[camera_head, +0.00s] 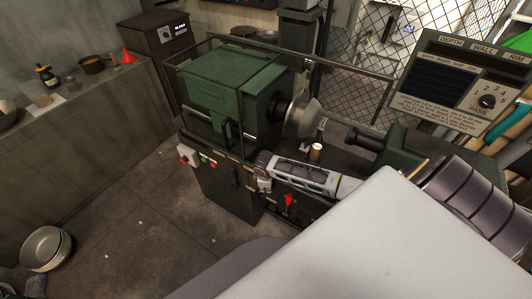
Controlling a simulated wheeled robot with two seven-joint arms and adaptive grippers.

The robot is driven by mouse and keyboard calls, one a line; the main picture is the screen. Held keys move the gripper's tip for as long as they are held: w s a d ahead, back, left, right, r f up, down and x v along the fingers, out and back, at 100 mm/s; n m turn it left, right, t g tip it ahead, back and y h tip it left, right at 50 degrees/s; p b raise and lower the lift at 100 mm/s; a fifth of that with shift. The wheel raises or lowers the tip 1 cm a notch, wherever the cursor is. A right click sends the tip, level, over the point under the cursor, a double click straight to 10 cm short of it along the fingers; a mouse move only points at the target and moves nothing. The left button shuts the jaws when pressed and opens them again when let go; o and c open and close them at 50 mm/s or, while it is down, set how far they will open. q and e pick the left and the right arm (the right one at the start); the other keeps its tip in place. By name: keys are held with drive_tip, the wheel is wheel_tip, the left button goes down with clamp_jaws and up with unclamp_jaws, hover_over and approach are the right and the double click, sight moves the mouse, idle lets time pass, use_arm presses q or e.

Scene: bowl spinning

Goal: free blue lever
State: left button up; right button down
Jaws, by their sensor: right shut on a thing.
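My right arm reaches in from the right, and its gripper (261,171) is at the front edge of the green spinning lathe (217,82). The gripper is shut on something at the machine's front. It is small in the view and hides what it holds. I cannot make out a blue lever anywhere. A red handle (289,200) hangs below my right forearm. A pale metal disc or bowl form (303,118) sits on the lathe's spindle.
A control box (188,155) with red and green buttons is on the lathe front, left of my gripper. A display panel (468,83) with a dial stands at the right. Stacked bowls (46,248) lie on the floor at left. The floor between is clear.

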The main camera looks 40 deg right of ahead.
drive_tip(key=shift+w, duration=0.1)
drive_tip(key=shift+w+a+r+g+h+p, duration=0.2)
drive_tip(key=shift+w+a+g+h+p, duration=0.1)
drive_tip(key=shift+w+g, duration=0.35)
drive_tip(key=shift+w+a+r+g+h+p, duration=0.15)
drive_tip(key=shift+w+a+g+h, duration=0.1)
drive_tip(key=shift+w+g, duration=0.35)
drive_tip(key=c, duration=1.2)
unclamp_jaws()
drive_tip(key=shift+r, duration=0.2)
drive_tip(key=v, duration=1.1)
drive_tip(key=shift+r, duration=0.3)
drive_tip(key=shift+w+a, duration=0.1)
